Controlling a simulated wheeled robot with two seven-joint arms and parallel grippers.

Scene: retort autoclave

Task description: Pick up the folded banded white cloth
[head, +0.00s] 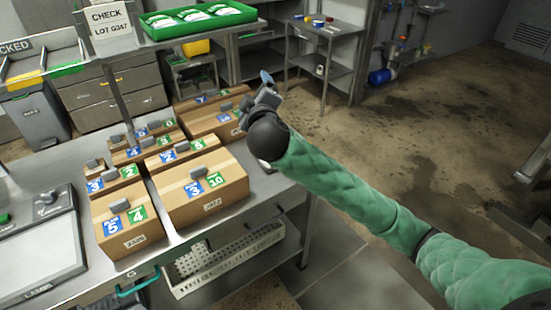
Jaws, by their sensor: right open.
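I cannot make out the folded banded white cloth for certain. White bundles with green markings (193,15) lie in a green tray (160,33) at the top; they are too small to tell whether they are cloth. My right gripper (265,82) is open, at the end of my green-sleeved arm, beyond the far right corner of the boxes. It appears empty, and its fingers are small and partly hidden by the wrist. My left gripper is not in view.
Several cardboard boxes (212,211) with blue and green number labels crowd the steel table (178,244). A scale (40,245) sits at left. A white perforated basket (225,262) is below. A small steel table (325,30) stands behind. Floor at right is open.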

